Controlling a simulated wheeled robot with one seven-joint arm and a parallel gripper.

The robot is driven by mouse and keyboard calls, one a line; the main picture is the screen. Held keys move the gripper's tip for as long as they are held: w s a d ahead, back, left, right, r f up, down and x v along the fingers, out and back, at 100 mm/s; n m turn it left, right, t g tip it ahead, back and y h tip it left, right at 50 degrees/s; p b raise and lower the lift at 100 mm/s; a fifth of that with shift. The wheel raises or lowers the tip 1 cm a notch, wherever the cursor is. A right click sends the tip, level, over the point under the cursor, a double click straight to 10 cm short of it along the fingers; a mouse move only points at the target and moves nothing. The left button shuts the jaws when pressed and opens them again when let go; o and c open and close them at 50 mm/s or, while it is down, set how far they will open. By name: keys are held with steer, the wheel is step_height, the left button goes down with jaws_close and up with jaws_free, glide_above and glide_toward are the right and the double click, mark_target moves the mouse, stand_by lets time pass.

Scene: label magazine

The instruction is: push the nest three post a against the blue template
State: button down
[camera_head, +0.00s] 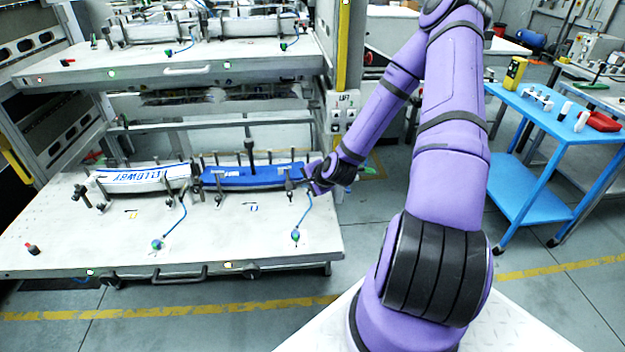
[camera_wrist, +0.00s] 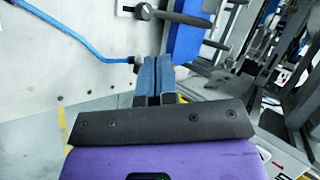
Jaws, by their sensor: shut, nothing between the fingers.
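The blue template (camera_head: 255,176) lies on the right part of the lower tray, with several dark posts around it. Its end also shows in the wrist view (camera_wrist: 184,36). A post with a round knob (camera_wrist: 172,16) lies across the picture beside the template's near face; a second rod (camera_wrist: 214,45) is at its end. I cannot tell which one is post a. My gripper (camera_head: 309,183) is at the template's right end, over the tray's right edge. In the wrist view its fingers (camera_wrist: 155,62) are together and empty, just short of the template and posts; contact is unclear.
A white template (camera_head: 140,179) lies left of the blue one. A blue cable (camera_wrist: 75,35) with a fitting runs close beside my fingertips. An upper tray (camera_head: 170,69) hangs above, and a rack upright (camera_head: 342,60) stands right. A blue trolley (camera_head: 550,118) is farther right.

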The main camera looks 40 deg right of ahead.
steer(key=w, duration=0.1)
steer(key=w+f, duration=0.1)
steer(key=w, duration=0.1)
steer(key=w+f, duration=0.1)
steer(key=w, duration=0.1)
steer(key=shift+a+f, duration=0.15)
steer(key=shift+f, duration=0.05)
steer(key=shift+w, duration=0.75)
steer(key=shift+w+d, duration=0.3)
steer(key=shift+w, duration=0.35)
steer(key=shift+s, duration=0.1)
